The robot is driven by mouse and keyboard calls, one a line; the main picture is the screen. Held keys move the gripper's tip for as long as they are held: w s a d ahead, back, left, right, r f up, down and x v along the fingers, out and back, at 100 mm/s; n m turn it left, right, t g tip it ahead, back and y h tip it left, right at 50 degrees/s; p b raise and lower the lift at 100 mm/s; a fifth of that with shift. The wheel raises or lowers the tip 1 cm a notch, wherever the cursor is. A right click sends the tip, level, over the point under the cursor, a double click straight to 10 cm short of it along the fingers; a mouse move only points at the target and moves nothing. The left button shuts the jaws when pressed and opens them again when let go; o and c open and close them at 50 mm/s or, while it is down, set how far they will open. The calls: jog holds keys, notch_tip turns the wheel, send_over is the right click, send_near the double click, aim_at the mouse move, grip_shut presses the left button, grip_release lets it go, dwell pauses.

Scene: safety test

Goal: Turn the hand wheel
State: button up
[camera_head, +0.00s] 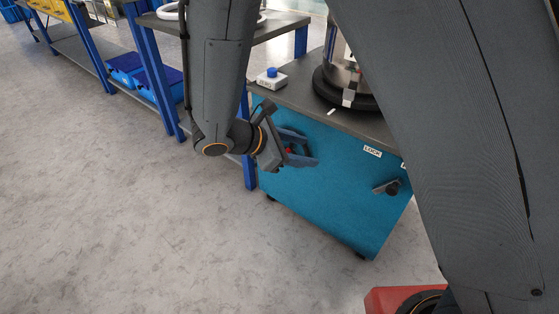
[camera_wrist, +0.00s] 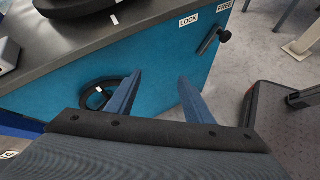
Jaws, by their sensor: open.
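The hand wheel (camera_wrist: 84,98) is a black ring with a white mark on the teal front of a cabinet, left of my left finger in the wrist view. That finger hides part of its right side. My gripper (camera_wrist: 160,80) is open, with two blue fingers pointing toward the teal panel and nothing between them. In the head view, my gripper (camera_head: 311,150) is in front of the upper left of the panel, and I cannot make out the wheel behind it. Whether a finger touches the wheel is unclear.
A black lever (camera_head: 390,187) sits right on the teal cabinet (camera_head: 330,215), below LOCK (camera_wrist: 188,20) and FREE (camera_wrist: 224,7) labels. A white box with a blue button (camera_head: 271,78) and a round black base (camera_head: 335,97) stand on top. Open floor (camera_head: 120,220) lies left.

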jog(key=w+a+f+n+t+y+b, duration=0.2)
jog(key=w+a+f+n+t, duration=0.4)
jog(key=a+f, duration=0.4)
jog(key=w+d+f+n+b, duration=0.1)
jog(key=w+d+f+b, duration=0.1)
jog(key=w+d, duration=0.2)
jog(key=shift+w+f+g, duration=0.3)
jog(key=shift+w+f, duration=0.1)
jog(key=shift+w, duration=0.1)
jog(key=shift+d, duration=0.1)
jog(key=shift+h, duration=0.3)
grip_shut()
